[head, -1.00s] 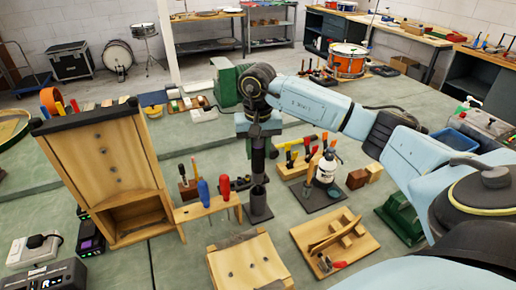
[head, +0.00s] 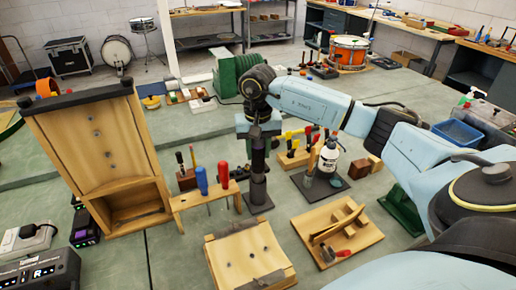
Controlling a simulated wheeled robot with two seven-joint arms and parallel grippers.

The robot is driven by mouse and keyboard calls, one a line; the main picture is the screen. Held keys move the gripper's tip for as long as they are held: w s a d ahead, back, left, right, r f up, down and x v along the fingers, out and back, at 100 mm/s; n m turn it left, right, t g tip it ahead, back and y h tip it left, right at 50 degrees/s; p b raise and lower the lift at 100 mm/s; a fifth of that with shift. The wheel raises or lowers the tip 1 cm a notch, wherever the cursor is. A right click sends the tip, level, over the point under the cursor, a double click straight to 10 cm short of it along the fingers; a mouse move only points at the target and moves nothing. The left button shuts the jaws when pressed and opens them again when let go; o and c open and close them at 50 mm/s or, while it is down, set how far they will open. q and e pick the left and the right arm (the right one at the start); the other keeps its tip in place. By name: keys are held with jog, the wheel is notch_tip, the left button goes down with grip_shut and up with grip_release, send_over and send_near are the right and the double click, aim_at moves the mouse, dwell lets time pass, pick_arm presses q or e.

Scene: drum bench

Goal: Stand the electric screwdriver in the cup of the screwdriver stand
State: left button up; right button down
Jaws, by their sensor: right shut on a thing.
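My right gripper (head: 258,130) points down above the screwdriver stand and is shut on the dark electric screwdriver (head: 258,156). The screwdriver hangs about upright. Its lower end overlaps the dark cup of the screwdriver stand (head: 258,190), which stands on a flat base on the bench. The screwdriver's tip is hidden, and I cannot tell how deep in the cup it is. My left gripper is not in view.
A wooden rack (head: 205,198) with blue and red screwdrivers stands just left of the stand. A wooden cabinet (head: 100,150) is farther left. A bottle (head: 329,154) on a dark mat is to the right. A wooden tray (head: 337,235) and a wooden block (head: 247,257) are in front.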

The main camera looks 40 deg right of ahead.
aim_at(258, 159)
jog(key=shift+f+b, duration=1.25)
jog(key=shift+f, duration=0.5)
jog(key=c, duration=0.9)
grip_release()
notch_tip(258, 159, up, 14)
jog(key=shift+f, duration=0.25)
